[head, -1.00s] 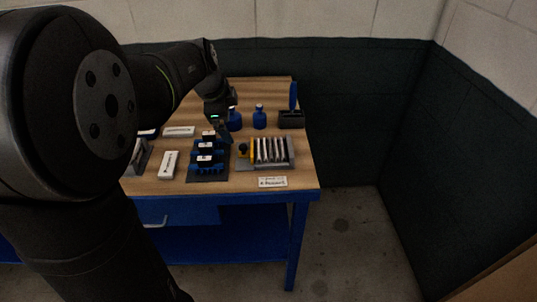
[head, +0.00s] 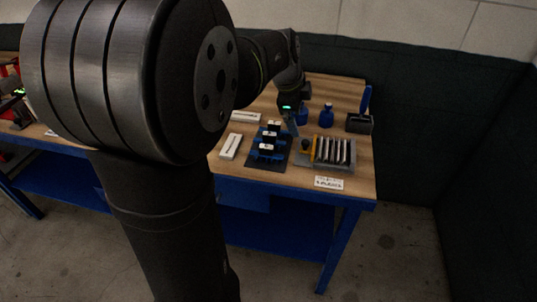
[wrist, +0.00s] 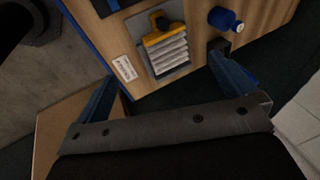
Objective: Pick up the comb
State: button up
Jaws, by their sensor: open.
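A yellow piece with a dark round knob (head: 306,147), which looks like the comb, lies across the left end of a row of pale filters (head: 333,150) in a grey box (head: 350,167). In the wrist view the yellow comb (wrist: 158,38) spans the far end of the filter row (wrist: 168,57), with its black knob upward. My gripper (head: 292,130) is over the table, above and left of the comb in the head view. In the wrist view its two blue fingers (wrist: 163,62) are wide apart, with nothing between them. The comb's underside is hidden.
A white label card (head: 329,183) lies in front, near the table edge.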

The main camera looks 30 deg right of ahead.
dwell(0.4)
jog(key=c, duration=1.2)
notch_tip(320, 180, up, 3)
jog(key=g+y, duration=0.2)
jog(key=y, duration=0.1)
send_over(266, 146)
jog(key=f, duration=1.2)
jog(key=shift+s, duration=0.35)
jog(key=f, duration=0.4)
jog(key=shift+w+f, duration=0.3)
jog(key=shift+w, duration=0.05)
jog(key=shift+f, duration=0.4)
